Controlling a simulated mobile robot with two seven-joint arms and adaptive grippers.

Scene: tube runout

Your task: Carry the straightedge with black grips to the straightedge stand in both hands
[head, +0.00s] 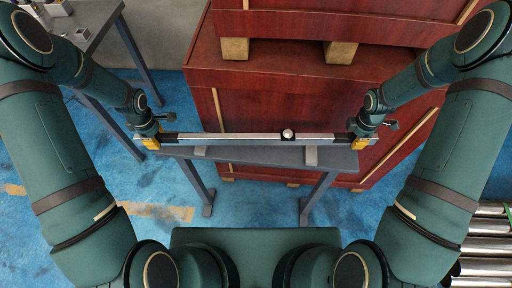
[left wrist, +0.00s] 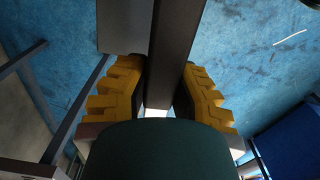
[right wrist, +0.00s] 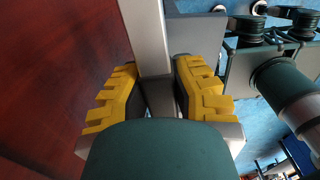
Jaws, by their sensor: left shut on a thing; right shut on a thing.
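The straightedge (head: 250,136) is a long pale grey bar with dark ends, lying level across the middle of the head view. A small shiny round thing (head: 288,134) shows on it, right of centre. My left gripper (head: 152,142) is shut on its left end and my right gripper (head: 360,142) is shut on its right end. The bar runs between the yellow fingers in the left wrist view (left wrist: 166,45) and the right wrist view (right wrist: 146,40).
Red-brown crates (head: 300,95) stand behind. Another grey table (head: 90,20) is at the upper left. Metal rollers (head: 487,250) lie at lower right.

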